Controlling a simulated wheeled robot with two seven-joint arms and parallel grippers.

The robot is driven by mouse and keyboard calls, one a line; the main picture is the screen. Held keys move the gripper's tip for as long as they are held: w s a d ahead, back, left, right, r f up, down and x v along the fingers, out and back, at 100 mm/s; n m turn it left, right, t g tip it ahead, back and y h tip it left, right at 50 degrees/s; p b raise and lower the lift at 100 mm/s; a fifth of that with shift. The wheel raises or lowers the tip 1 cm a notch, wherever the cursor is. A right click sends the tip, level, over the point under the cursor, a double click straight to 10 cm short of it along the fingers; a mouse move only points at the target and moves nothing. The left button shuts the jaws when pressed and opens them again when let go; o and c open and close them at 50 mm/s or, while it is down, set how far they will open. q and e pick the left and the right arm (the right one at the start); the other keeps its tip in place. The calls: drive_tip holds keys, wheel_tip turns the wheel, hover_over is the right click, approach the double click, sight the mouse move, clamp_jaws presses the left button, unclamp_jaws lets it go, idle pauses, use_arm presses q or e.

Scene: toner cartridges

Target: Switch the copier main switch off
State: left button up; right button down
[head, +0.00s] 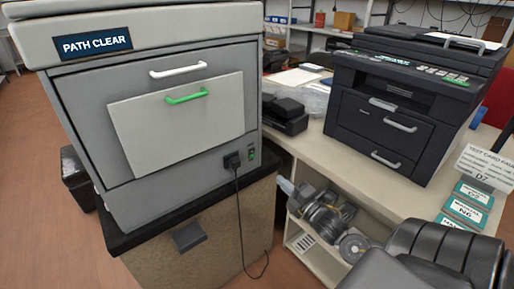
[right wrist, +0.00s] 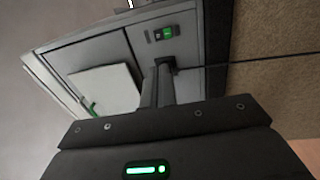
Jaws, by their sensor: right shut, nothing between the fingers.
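The grey copier (head: 90,120) stands at the left in the head view, with a "PATH CLEAR" label on its upper front. Its small main switch (head: 251,152) shows green low on the right of the front, and also in the right wrist view (right wrist: 163,33), lit green. A black plug (head: 232,161) with a cord sits just left of it. My right gripper (head: 284,185) is shut and empty, to the right of and apart from the switch in the head view. In the right wrist view its fingers (right wrist: 163,72) point toward the copier front, overlapping the plug area. My left gripper is not in view.
The copier stands on a dark-topped cabinet (head: 190,210); the cord hangs down its front. A beige table (head: 310,150) at the right holds a black printer (head: 390,115), a smaller black device (head: 285,113) and teal-labelled boxes (head: 465,210). A white panel with a green handle (head: 186,95) is on the copier front.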

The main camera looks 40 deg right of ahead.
sight(251, 152)
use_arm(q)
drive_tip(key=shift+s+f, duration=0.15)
use_arm(e)
drive_tip(key=shift+d, duration=0.2)
drive_tip(key=w, duration=0.4)
drive_tip(key=w+r, duration=0.1)
drive_tip(key=w, duration=0.8)
drive_tip(key=shift+w+d+r, duration=0.1)
drive_tip(key=shift+w+r, duration=0.15)
drive_tip(key=shift+r, duration=0.15)
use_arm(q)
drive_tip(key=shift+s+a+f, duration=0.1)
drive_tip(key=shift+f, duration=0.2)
use_arm(e)
drive_tip(key=shift+w, duration=0.25)
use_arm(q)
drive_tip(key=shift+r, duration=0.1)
